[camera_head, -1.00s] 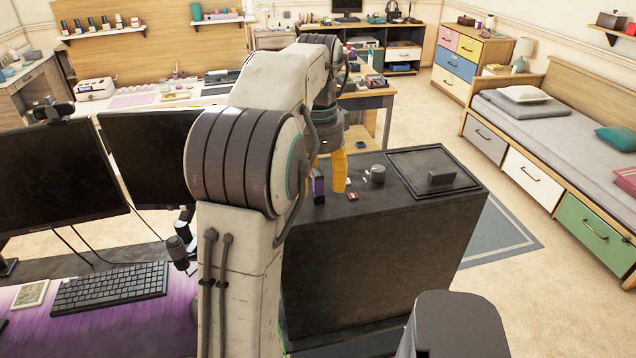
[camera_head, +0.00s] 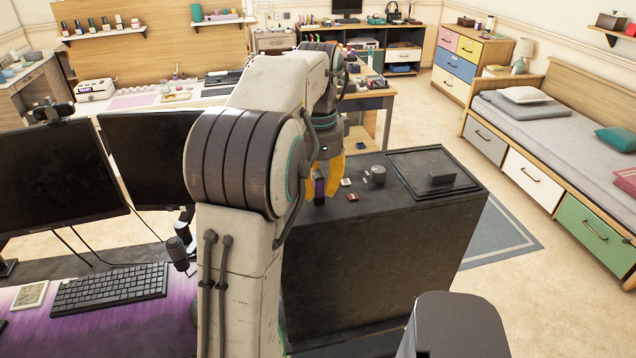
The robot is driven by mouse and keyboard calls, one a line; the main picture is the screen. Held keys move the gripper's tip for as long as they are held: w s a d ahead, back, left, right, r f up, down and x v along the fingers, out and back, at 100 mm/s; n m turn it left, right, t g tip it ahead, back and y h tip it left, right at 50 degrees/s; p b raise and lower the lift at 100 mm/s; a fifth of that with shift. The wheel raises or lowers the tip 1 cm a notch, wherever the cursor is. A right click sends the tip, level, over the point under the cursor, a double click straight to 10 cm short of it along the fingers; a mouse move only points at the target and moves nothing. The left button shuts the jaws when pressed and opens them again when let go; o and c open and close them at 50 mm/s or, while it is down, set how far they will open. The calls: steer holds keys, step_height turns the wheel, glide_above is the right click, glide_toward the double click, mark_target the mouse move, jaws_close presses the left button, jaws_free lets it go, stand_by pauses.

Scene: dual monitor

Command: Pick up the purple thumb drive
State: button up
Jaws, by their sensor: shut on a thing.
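The purple thumb drive (camera_head: 319,187) is a small upright block, dark with a purple face, at the left part of the black cabinet's top. My gripper (camera_head: 326,189) reaches down over it with yellow fingers. The fingers are shut on the purple thumb drive. My arm hides part of the area to its left. I cannot tell whether the drive's lower end still touches the cabinet top.
The black cabinet (camera_head: 380,260) also bears a small red item (camera_head: 352,197), a small white piece (camera_head: 346,182), a grey round container (camera_head: 376,174) and a dark tray (camera_head: 410,160) with a block on it. Monitors (camera_head: 60,180) stand at left.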

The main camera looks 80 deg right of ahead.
mark_target(316, 171)
steer(key=shift+c, duration=0.8)
steer(key=shift+r, duration=0.15)
steer(key=shift+r, duration=0.55)
steer(key=r, duration=0.3)
steer(key=shift+w+d+r+p, duration=0.1)
steer(key=shift+w+d+p, duration=0.1)
steer(key=shift+p, duration=0.1)
steer(key=w+d+r+p, duration=0.4)
steer(key=w+r, duration=0.2)
steer(key=w, duration=0.4)
steer(key=shift+d+r, duration=0.2)
steer(key=shift+w, duration=0.15)
